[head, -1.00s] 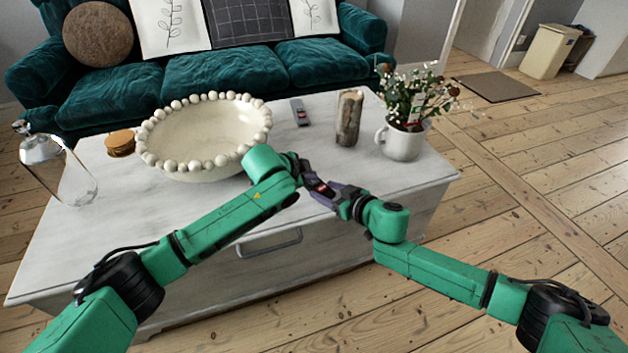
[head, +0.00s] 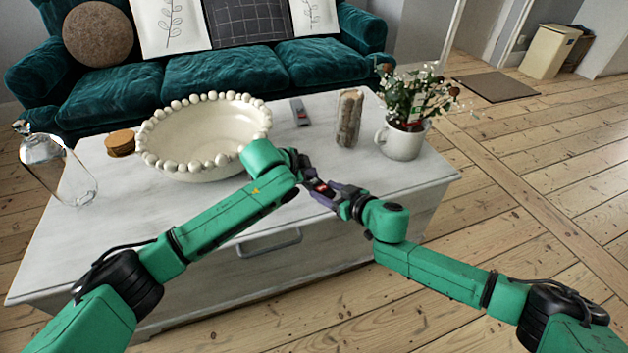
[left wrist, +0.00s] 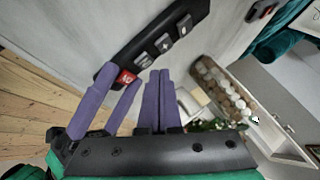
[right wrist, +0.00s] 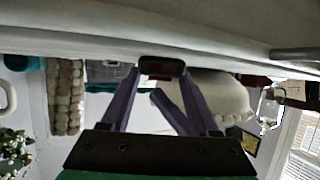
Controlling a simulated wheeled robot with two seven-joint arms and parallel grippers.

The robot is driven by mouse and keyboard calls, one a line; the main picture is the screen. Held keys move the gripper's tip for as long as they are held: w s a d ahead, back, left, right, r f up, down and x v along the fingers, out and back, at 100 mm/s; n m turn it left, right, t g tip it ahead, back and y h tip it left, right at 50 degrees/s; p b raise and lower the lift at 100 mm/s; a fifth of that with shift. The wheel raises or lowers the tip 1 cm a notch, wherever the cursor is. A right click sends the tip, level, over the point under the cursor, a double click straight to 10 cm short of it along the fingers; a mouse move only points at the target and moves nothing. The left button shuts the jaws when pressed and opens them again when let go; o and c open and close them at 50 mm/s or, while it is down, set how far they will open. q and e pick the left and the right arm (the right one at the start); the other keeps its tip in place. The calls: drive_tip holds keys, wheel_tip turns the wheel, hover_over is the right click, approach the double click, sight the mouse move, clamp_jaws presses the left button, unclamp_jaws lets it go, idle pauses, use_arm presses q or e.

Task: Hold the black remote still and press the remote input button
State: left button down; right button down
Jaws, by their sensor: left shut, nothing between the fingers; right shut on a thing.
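A black remote (head: 322,188) is held above the front edge of the table. My right gripper (head: 334,193) is shut on its near end, and the right wrist view shows that end between the fingers (right wrist: 163,68). In the left wrist view the remote (left wrist: 150,48) shows its face, with several grey buttons and a red button (left wrist: 125,77) near the gripped end. My left gripper (left wrist: 160,72) is shut and empty, its fingertips close beside the remote near the red button. I cannot tell whether they touch it. In the head view the left fingers are partly hidden.
On the white table (head: 100,235) are a beaded bowl (head: 205,140), a second remote (head: 299,112), a stone-like pillar (head: 348,118), a mug of flowers (head: 402,142), coasters (head: 120,143) and a glass cloche (head: 60,172). A green sofa (head: 225,75) stands behind.

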sight(311, 183)
use_arm(q)
drive_tip(key=shift+r, duration=2.5)
idle(0.6)
use_arm(e)
drive_tip(key=shift+c, duration=0.2)
unclamp_jaws()
drive_tip(key=shift+s, duration=0.1)
drive_tip(key=v, duration=1.2)
